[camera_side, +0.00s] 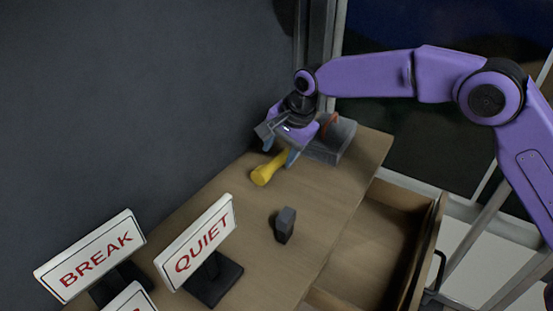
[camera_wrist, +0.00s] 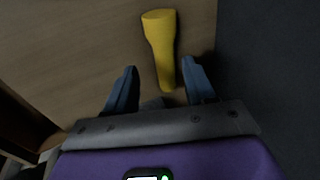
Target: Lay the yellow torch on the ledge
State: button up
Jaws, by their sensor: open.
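The yellow torch (camera_side: 264,174) lies on the wooden surface (camera_side: 330,200) towards the back, near the dark wall. Its wide end points to the lower left, and its narrow end is by my gripper (camera_side: 279,154). In the wrist view the torch (camera_wrist: 161,45) runs lengthwise, its narrow end reaching the space between the two blue fingers of my gripper (camera_wrist: 158,88). The fingers are apart, with a gap on each side of the torch. Whether the fingers are level with the torch is hard to tell. I cannot make out a separate ledge for certain.
A grey box (camera_side: 335,143) with a reddish-brown curved part stands behind my gripper. A small dark block (camera_side: 285,226) sits at mid-surface. BREAK (camera_side: 92,257) and QUIET (camera_side: 197,243) signs stand at the front left. An open wooden drawer (camera_side: 375,240) is at the right.

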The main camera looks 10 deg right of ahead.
jog(key=v, duration=0.7)
jog(key=shift+r, duration=0.15)
jog(key=shift+s+d, duration=0.1)
jog(key=shift+s, duration=0.1)
jog(key=s+d+f+n+g+h, duration=0.1)
jog(key=s+d+f+n, duration=0.1)
jog(key=s+d+n, duration=0.9)
jog(key=s+d+f+n+g+h, duration=0.1)
jog(key=s+d+n, duration=0.9)
jog(key=s+d, duration=1.2)
jog(key=s+g, duration=0.1)
jog(key=s, duration=0.4)
jog(key=shift+d+f+n, duration=0.3)
jog(key=shift+f+n, duration=0.1)
